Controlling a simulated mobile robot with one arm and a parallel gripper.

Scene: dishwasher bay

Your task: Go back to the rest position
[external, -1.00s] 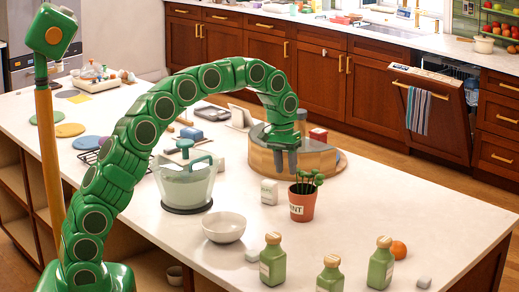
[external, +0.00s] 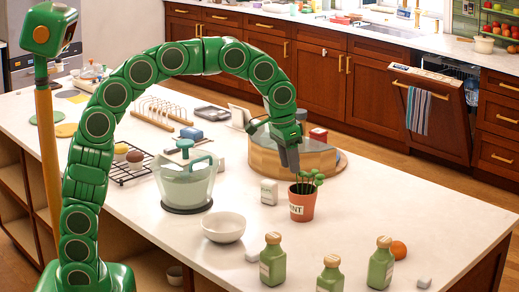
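My green segmented arm arches over the white island counter from the left. My gripper (external: 292,160) points down above the counter, between the round wooden tray (external: 265,160) and the potted plant (external: 302,207). Its grey fingers overlap the tray's front wall in the picture and end just above the plant's green tops. The fingers look close together, and I cannot tell whether there is a gap. I see nothing held in them.
A lidded glass pot (external: 185,188), a white bowl (external: 223,228), a small white box (external: 269,192) and several green bottles (external: 381,268) stand on the counter. An orange (external: 398,250) lies at right. The counter's right part is mostly clear. The dishwasher door (external: 437,115) is ajar.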

